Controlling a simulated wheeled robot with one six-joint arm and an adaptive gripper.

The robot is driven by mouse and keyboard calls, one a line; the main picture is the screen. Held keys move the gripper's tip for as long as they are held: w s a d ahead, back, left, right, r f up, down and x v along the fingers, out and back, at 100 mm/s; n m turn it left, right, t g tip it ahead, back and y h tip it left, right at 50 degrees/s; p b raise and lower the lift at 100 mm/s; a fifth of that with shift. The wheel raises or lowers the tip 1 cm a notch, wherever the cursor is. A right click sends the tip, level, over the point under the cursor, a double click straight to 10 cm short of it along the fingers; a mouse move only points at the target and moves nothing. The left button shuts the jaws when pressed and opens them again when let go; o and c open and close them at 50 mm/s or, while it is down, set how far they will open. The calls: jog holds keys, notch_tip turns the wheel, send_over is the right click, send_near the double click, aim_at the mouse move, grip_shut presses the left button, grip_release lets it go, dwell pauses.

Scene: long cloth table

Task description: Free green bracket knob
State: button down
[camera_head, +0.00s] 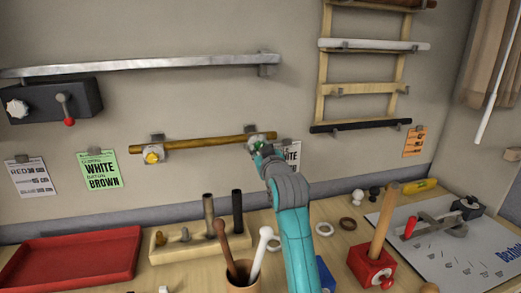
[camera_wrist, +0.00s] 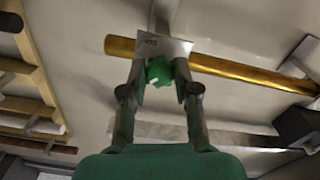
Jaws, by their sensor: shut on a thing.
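The green bracket knob (camera_wrist: 160,72) sits under a metal bracket (camera_wrist: 148,46) that carries a brass-coloured rod. My gripper (camera_wrist: 160,84) is shut on the green knob, with one finger on each side of it in the wrist view. In the head view my gripper (camera_head: 258,148) is at the wall, at the right end of the rod (camera_head: 205,143), and mostly covers the knob. A yellow knob (camera_head: 152,154) is on the bracket at the rod's left end. The rod lies in both brackets.
A wooden ladder rack (camera_head: 322,75) with several bars hangs to the upper right. A grey rail (camera_head: 150,64) and a dark box with a red-tipped lever (camera_head: 60,100) are at upper left. Below are a red tray (camera_head: 70,262), a cup (camera_head: 242,278) with sticks and a red block (camera_head: 370,265).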

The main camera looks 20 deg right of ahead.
jog(key=shift+n, duration=3.7)
jog(key=c, duration=0.8)
grip_release()
jog(key=shift+c, duration=0.2)
jog(key=shift+s, duration=0.1)
jog(key=s, duration=1.2)
